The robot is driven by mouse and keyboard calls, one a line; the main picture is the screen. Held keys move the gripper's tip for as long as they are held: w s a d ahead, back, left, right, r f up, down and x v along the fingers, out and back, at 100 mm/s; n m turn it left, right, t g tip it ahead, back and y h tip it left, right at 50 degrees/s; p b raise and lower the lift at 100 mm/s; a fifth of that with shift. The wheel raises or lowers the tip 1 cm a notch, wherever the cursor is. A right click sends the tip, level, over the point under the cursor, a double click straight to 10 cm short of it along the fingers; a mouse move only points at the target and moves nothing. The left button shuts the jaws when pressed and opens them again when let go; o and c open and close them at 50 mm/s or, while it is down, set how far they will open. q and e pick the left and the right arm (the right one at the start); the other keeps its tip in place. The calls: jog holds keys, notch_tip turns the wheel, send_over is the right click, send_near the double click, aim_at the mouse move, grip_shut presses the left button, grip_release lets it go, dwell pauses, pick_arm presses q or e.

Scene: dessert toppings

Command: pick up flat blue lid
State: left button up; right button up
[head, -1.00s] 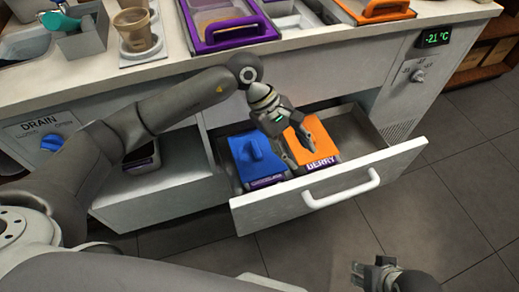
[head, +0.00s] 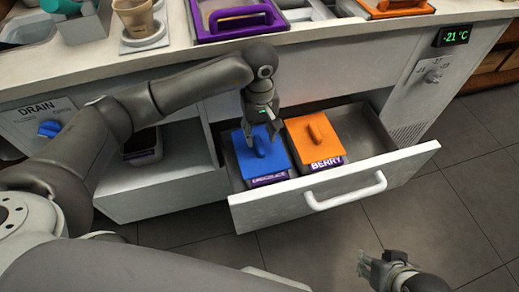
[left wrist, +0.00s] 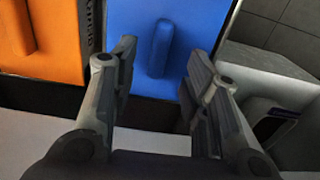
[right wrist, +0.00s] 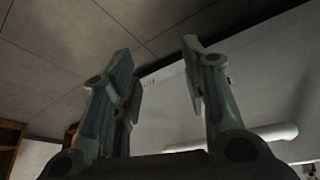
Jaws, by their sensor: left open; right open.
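The flat blue lid (head: 258,158) with its raised bar handle sits on a tub in the open drawer. In the left wrist view the blue lid (left wrist: 196,30) fills the upper middle, and its handle (left wrist: 161,48) lies between my finger directions. My left gripper (head: 262,138) is open and empty, above the lid near the handle; contact cannot be told. It also shows in the left wrist view (left wrist: 165,70). My right gripper (head: 376,262) is open and empty, low in front of the drawer, away from the lid; the right wrist view shows its fingers (right wrist: 160,65) apart.
An orange lid (head: 315,138) on a tub marked BERRY stands right beside the blue one. The drawer front (head: 335,185) with its white handle (head: 345,192) borders them. The drawer's right end is empty. The counter (head: 100,85) overhangs behind.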

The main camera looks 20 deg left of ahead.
aim_at(260, 144)
pick_arm(q)
notch_tip(260, 144, down, 4)
jog(key=shift+w+f+b, duration=0.1)
jog(key=shift+b, duration=0.35)
jog(key=shift+f, duration=0.2)
grip_shut()
pick_arm(e)
jog(key=w+t, duration=0.1)
jog(key=w+a+r+t, duration=0.1)
jog(key=w, duration=0.3)
jog(key=shift+a+r+t+y, duration=0.3)
jog(key=shift+r+t+y, duration=0.1)
